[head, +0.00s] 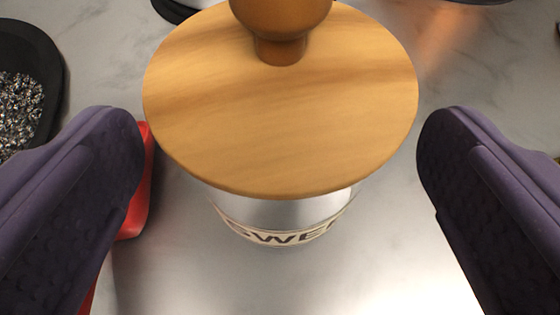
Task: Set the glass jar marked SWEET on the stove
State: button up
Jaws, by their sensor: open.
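The glass jar (285,212) stands upright on a pale marbled surface, straight ahead of my gripper. Its round wooden lid (280,125) with a knob on top hides most of the jar. A label (285,236) below the lid shows part of a word, reading like "SWE". My gripper (280,150) is open, with one purple finger on each side of the jar. There is a gap between each finger and the lid, and nothing is held. I cannot make out the stove with certainty.
A black tray (50,60) of shiny speckled grains lies at the left edge. A red object (143,195) sits behind the left finger, partly hidden. Dark rounded objects show at the top edge. The surface at lower centre is clear.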

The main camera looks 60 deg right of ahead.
jog(key=r+p+v, duration=0.1)
jog(key=p+v, duration=0.2)
jog(key=v, duration=0.4)
jog(key=w+a+n+t+y, duration=0.1)
jog(key=w+a+t+y, duration=0.1)
jog(key=w+a+y, duration=0.45)
jog(key=w+a+r+n+t+y, duration=0.1)
jog(key=w+a+r+n+y, duration=0.1)
jog(key=w+a+r, duration=0.35)
jog(key=w+a+r+n+t+y, duration=0.2)
jog(key=w+a+r, duration=0.1)
jog(key=w+r, duration=0.5)
notch_tip(320, 180, up, 22)
jog(key=s+a+n+t+y, duration=0.2)
jog(key=s+a+n+y, duration=0.1)
jog(key=n, duration=0.1)
jog(key=s+r+n+t, duration=0.1)
jog(key=s+r+n, duration=0.1)
jog(key=s+r, duration=0.4)
jog(key=s+r+n+t+h, duration=0.1)
jog(key=s+r, duration=0.6)
jog(key=r, duration=0.9)
jog(key=shift+s+a+n+t, duration=0.15)
jog(key=shift+s+n+t, duration=0.15)
jog(key=shift+n, duration=0.1)
